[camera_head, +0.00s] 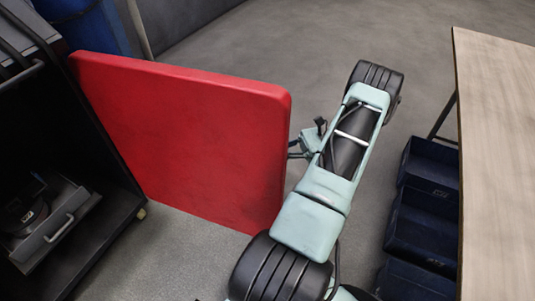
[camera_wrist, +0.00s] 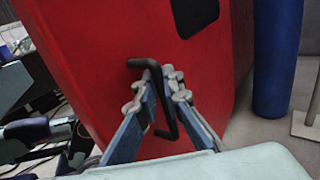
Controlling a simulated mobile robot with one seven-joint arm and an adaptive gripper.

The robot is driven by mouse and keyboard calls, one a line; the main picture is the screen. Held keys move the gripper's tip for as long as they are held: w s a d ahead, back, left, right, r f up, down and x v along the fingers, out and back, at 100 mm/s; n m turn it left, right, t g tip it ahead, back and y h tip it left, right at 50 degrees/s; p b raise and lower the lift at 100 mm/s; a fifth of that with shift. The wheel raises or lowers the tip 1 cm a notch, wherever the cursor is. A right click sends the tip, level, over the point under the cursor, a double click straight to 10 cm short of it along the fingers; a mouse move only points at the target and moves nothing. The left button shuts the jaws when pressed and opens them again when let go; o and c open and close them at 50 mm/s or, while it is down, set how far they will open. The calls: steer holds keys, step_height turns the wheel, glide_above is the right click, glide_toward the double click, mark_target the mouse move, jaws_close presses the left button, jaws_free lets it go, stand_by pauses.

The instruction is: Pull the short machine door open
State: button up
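The red machine door (camera_head: 185,135) stands swung well out from the black machine (camera_head: 105,215), whose interior shows on the left. The door also fills much of the wrist view (camera_wrist: 100,45). There, a black bar handle (camera_wrist: 168,112) stands out from its face. My gripper (camera_wrist: 163,76) is at the handle, with its fingertips closed in on either side of the bar near its upper end.
A wooden-topped table (camera_head: 500,160) stands on the right, with dark blue bins (camera_head: 425,205) beside it. A blue cylinder (camera_wrist: 277,60) and a grey post (camera_wrist: 312,100) stand beyond the door. Grey floor is clear at the back.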

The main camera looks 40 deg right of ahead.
steer(key=shift+o, duration=0.9)
steer(key=shift+w+a+r, duration=0.1)
steer(key=shift+w+a, duration=0.05)
steer(key=shift+w, duration=0.05)
steer(key=shift+s, duration=0.1)
steer(key=shift+s+d, duration=0.1)
steer(key=shift+d, duration=0.1)
steer(key=v, duration=1.1)
steer(key=shift+d, duration=0.35)
